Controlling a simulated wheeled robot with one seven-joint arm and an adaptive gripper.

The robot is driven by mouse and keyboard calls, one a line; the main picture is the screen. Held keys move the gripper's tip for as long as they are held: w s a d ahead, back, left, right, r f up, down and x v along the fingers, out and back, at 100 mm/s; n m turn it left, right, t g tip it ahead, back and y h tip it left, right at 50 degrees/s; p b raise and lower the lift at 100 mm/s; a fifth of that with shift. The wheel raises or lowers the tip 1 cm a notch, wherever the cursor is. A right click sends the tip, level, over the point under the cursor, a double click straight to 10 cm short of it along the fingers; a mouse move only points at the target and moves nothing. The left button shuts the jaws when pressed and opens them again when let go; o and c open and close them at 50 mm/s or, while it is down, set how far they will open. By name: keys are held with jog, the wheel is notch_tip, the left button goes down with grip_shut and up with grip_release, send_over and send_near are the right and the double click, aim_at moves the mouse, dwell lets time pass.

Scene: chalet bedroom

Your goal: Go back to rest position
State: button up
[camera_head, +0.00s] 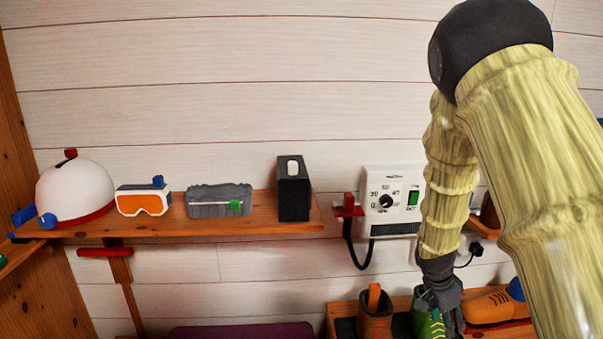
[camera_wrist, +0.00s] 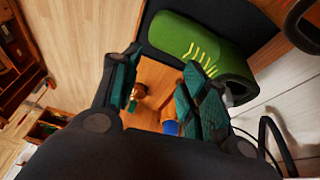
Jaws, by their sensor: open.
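My gripper (camera_head: 440,294) hangs low at the right in the head view, in front of a green shoe (camera_head: 429,322) on the lower shelf. My arm comes down from the upper right and covers part of the wall and shelves. In the wrist view my gripper (camera_wrist: 160,88) is open, its two fingers apart with nothing held between them. The green shoe (camera_wrist: 196,45) with yellow laces lies just beyond the fingers there. Whether a finger touches it, I cannot tell.
Brown (camera_head: 375,318) and orange (camera_head: 497,307) shoes flank the green one. A wall control box (camera_head: 392,199) is close behind my arm. The upper shelf (camera_head: 240,222) bears a white helmet (camera_head: 76,192), goggles (camera_head: 143,200), a grey case (camera_head: 219,200) and a black box (camera_head: 293,190).

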jog(key=s+a+f+n+y, duration=0.1)
jog(key=s+a+f+n, duration=0.2)
jog(key=f, duration=0.4)
jog(key=s+a+f+n+y, duration=0.1)
jog(key=s+a+f+n, duration=0.1)
jog(key=s+f, duration=0.45)
jog(key=s+a+f+n, duration=0.3)
jog(key=s+f, duration=0.2)
jog(key=s, duration=0.4)
jog(key=s+a+f+n+y, duration=0.1)
jog(key=s+a+f+n, duration=0.2)
jog(key=s, duration=0.7)
jog(key=s+a+f+n+y, duration=0.1)
jog(key=s+a+f+n, duration=0.2)
jog(key=s+f, duration=0.4)
jog(key=shift+s+a+f+n, duration=0.3)
jog(key=shift+s+n, duration=0.4)
jog(key=shift+s, duration=0.55)
